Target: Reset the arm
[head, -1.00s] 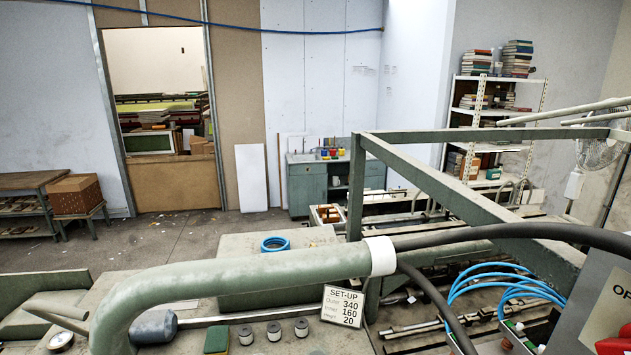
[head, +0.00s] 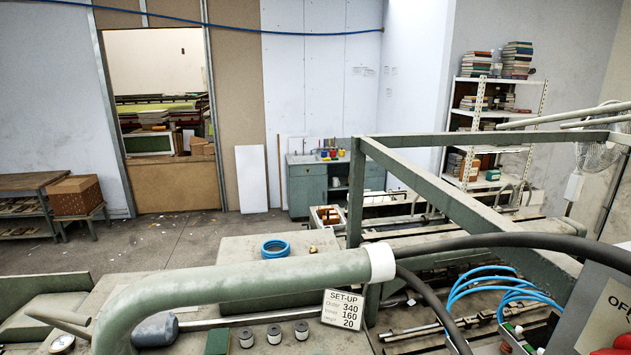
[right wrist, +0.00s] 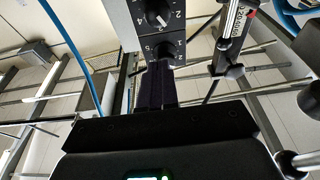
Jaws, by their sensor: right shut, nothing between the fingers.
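My right gripper (right wrist: 157,88) shows in the right wrist view, its dark fingers together with nothing between them. Neither gripper shows in the head view, and my left gripper is in no view.
In the head view a thick green tube (head: 250,279) crosses the front, with a black hose (head: 500,241) at its end. A green frame (head: 450,195) stands at right. A blue tape ring (head: 275,249), SET-UP card (head: 342,309) and grey panel (head: 600,318) are near.

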